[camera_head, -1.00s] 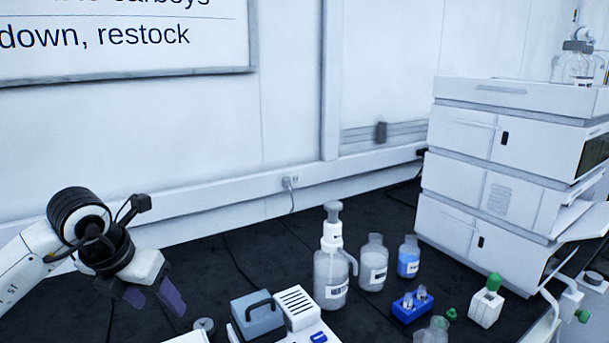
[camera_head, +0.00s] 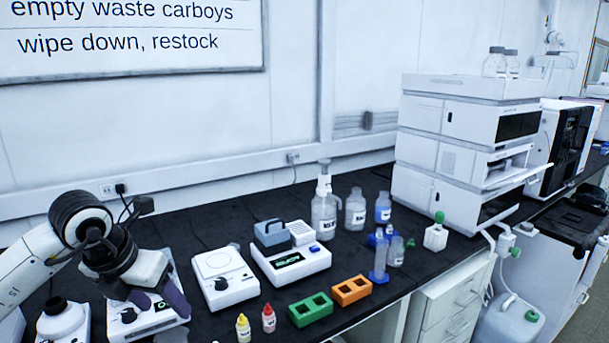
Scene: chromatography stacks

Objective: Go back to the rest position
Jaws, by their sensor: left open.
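My left gripper (camera_head: 160,301) comes in from the left on its white and black arm. Its purple-grey fingers are apart and empty. It hangs in front of a white device with a dark knob and a small display (camera_head: 150,318), partly hiding it. I cannot tell how high above the device the fingers are. My right gripper is not in view.
Right of the gripper stand a white plate device (camera_head: 222,275), a block heater (camera_head: 290,262), green (camera_head: 311,309) and orange racks (camera_head: 351,290), small yellow- and red-capped bottles, and several bottles (camera_head: 355,209). A white instrument stack (camera_head: 465,150) stands behind.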

